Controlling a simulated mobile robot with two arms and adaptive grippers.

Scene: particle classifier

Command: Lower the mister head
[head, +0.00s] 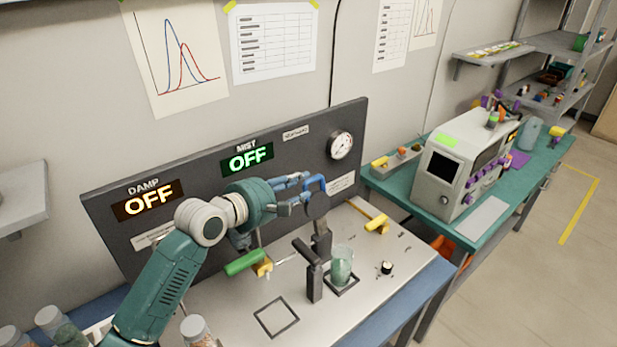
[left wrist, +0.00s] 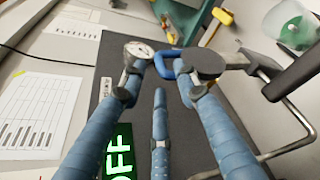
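The mister head is a dark round disc (head: 317,205) with a blue loop handle (head: 313,184), on a dark post at the middle of the bench. In the left wrist view the disc (left wrist: 203,63) and handle (left wrist: 172,64) are just beyond the fingertips. My left gripper (head: 297,194) has its blue fingers spread at the handle, one above and one lower. In the left wrist view the gripper (left wrist: 165,80) shows a gap between its fingertips, with the handle near that gap. Contact is unclear. My right gripper is not in view.
A glass beaker (head: 341,265) with green contents stands below and right of the head. A green-handled lever (head: 245,263) is under my left wrist. The dark panel (head: 210,190) behind reads MIST OFF and DAMP OFF. Bench front is clear around a square outline (head: 276,317).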

